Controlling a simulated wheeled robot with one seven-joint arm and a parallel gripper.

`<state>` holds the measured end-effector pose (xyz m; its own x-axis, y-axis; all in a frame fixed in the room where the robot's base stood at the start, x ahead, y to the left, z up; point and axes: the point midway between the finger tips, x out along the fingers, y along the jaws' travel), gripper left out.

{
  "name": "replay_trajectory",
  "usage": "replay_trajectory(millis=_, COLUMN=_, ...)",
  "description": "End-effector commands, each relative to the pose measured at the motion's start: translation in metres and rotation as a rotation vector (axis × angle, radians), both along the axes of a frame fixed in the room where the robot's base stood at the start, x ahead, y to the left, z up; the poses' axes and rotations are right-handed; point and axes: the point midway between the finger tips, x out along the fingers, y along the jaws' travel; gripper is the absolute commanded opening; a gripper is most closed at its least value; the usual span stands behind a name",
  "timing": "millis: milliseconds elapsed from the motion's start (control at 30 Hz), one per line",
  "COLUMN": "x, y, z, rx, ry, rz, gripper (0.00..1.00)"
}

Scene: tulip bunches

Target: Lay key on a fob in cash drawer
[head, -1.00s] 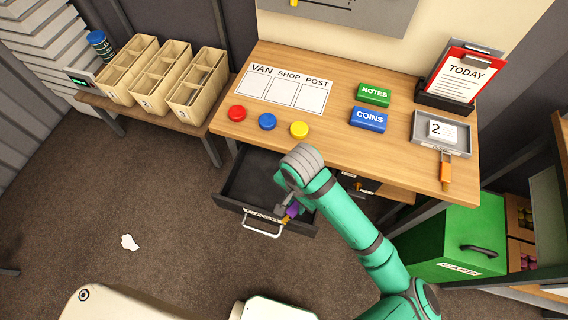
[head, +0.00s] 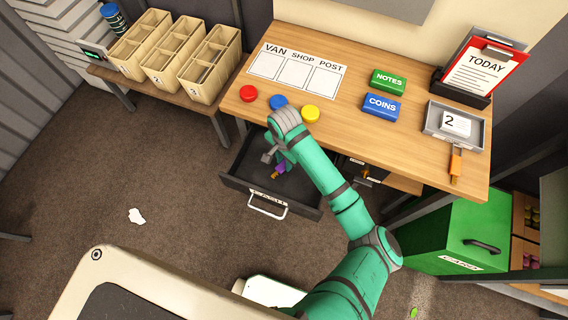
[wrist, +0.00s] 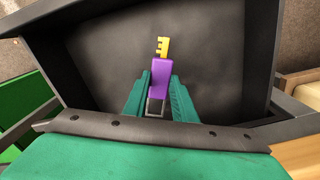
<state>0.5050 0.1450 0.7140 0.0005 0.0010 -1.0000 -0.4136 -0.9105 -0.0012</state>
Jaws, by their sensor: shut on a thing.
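The key on a fob, with a purple fob (wrist: 158,78) and a yellow key bit (wrist: 162,46), is between the fingers of my gripper (wrist: 156,92) in the wrist view. My gripper is shut on the fob, with the key pointing away from it. In the head view the purple fob (head: 281,167) shows below my wrist, over the open cash drawer (head: 240,172). The drawer's dark floor (wrist: 215,60) looks bare around the key in the wrist view. I cannot tell whether the key touches the floor.
The wooden desk (head: 360,135) stands above the drawer. A green cabinet (head: 455,225) stands at the right.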

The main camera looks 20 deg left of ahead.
Motion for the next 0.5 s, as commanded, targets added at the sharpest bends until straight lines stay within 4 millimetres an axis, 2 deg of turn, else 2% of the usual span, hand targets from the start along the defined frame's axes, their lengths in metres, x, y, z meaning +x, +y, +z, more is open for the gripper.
replay_trajectory(millis=267, x=0.003, y=0.003, z=-0.032, rx=-0.002, ry=0.0, rz=0.0, gripper=0.0)
replay_trajectory(millis=500, x=0.004, y=0.003, z=-0.035, rx=0.0, ry=-0.001, rz=-0.001, gripper=0.0)
